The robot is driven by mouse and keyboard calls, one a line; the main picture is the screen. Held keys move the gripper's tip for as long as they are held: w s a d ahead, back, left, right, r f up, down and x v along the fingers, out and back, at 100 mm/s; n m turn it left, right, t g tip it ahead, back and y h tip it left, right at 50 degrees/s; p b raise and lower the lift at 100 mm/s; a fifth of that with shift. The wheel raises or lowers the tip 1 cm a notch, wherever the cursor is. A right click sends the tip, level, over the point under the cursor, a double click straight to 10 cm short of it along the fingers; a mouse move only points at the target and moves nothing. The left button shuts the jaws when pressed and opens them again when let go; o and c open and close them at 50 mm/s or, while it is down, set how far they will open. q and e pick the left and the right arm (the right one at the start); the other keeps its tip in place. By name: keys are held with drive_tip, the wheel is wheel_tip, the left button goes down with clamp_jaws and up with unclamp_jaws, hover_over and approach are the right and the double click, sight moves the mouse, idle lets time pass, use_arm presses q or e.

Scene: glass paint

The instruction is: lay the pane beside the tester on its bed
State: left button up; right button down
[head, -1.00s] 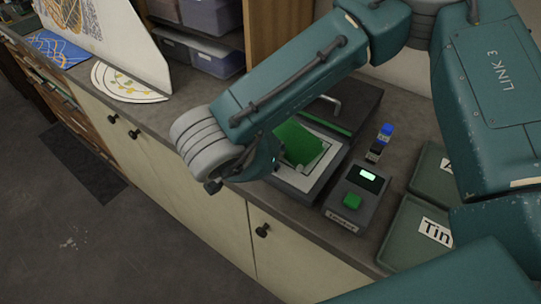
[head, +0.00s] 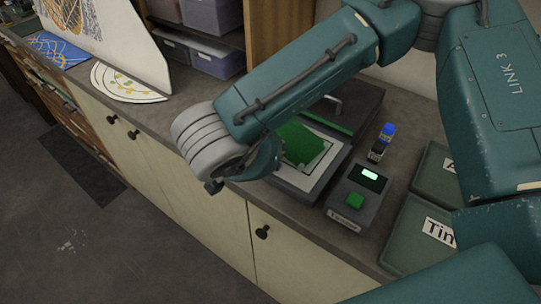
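A green pane (head: 303,146) is at the tester's bed (head: 317,182), a pale square plate in a dark frame. The pane sits askew to the bed's edges. I cannot tell whether it lies flat on the bed or is held just above it. The tester's control box (head: 361,192) has a lit screen and a green button and stands to the right of the bed. My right arm reaches in from the right, its wrist beside the pane's left edge. The fingers of my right gripper are hidden behind the wrist, so their grip does not show. My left gripper is out of view.
A small blue-capped bottle (head: 381,142) stands behind the control box. Dark green labelled trays (head: 412,240) lie at right. A round patterned piece (head: 122,84) and a white board (head: 120,35) are at left. The counter's front edge runs close to the bed.

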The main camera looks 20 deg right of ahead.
drive_tip(key=shift+s+d+f, duration=0.15)
drive_tip(key=shift+s+f, duration=0.15)
drive_tip(key=shift+f, duration=0.35)
drive_tip(key=c, duration=1.4)
unclamp_jaws()
drive_tip(key=shift+d, duration=0.1)
drive_tip(key=shift+o, duration=0.2)
drive_tip(key=shift+w+d, duration=0.2)
drive_tip(key=shift+w, duration=0.15)
drive_tip(key=shift+w+r, duration=0.1)
drive_tip(key=shift+a+r, duration=0.2)
drive_tip(key=v, duration=0.7)
drive_tip(key=shift+r, duration=0.2)
drive_tip(key=shift+a, duration=0.15)
